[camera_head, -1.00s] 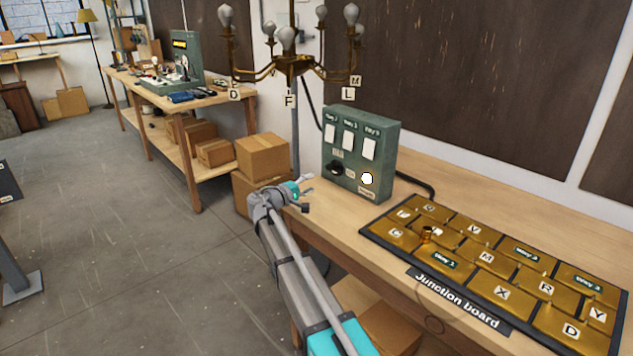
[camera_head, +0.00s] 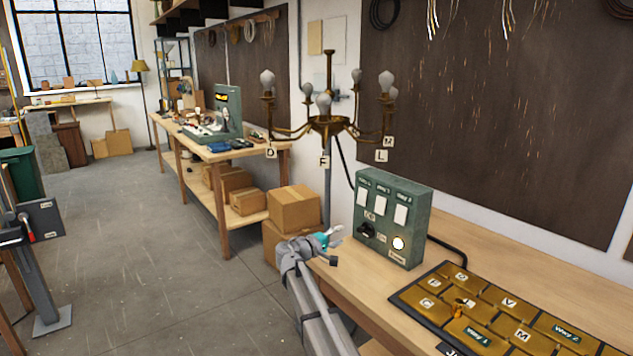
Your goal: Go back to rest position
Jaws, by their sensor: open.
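My gripper (camera_head: 333,246) is at the end of my grey arm, in front of and to the left of the green switch box. It is open, and I see nothing between its fingers. The green switch box (camera_head: 415,222) stands on the wooden bench and has white switches, a black knob and a lit white round button. The junction board (camera_head: 437,327), with lettered brass plates, lies on the bench at the lower right and is cut off by the picture edge. A small brass piece (camera_head: 462,307) stands on it.
A brass chandelier (camera_head: 328,124) with several bulbs and letter tags hangs behind the switch box. Cardboard boxes (camera_head: 293,210) are stacked beside the bench (camera_head: 345,280). A second workbench (camera_head: 275,151) stands farther back. A grey stand (camera_head: 40,225) is at the left. The floor between is clear.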

